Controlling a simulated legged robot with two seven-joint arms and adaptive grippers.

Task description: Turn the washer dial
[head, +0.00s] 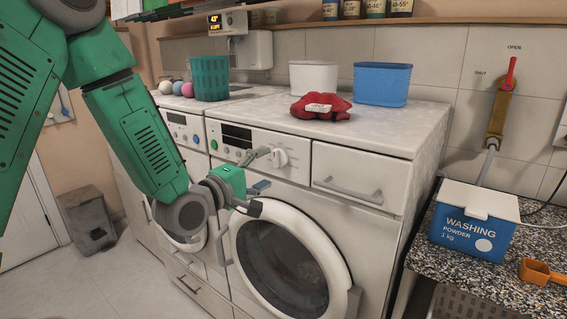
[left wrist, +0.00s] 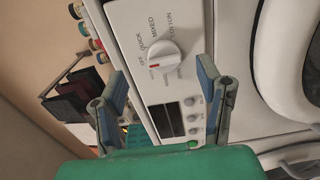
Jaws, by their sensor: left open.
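The washer dial (head: 280,158) is a white round knob on the front panel of the nearer washer (head: 330,165). In the left wrist view the dial (left wrist: 165,54) has a raised grip bar with a red mark at its left end, and printed words around it. My left gripper (head: 262,169) is open just in front of the panel, a little left of the dial in the head view. I cannot tell any contact. My right gripper is not in view.
The washer's round door (head: 290,262) is below the panel, and a drawer handle (head: 347,190) is to the right. A red cloth (head: 320,107), white basket (head: 313,77) and blue basket (head: 382,84) sit on top. A washing powder box (head: 474,222) stands on the right counter.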

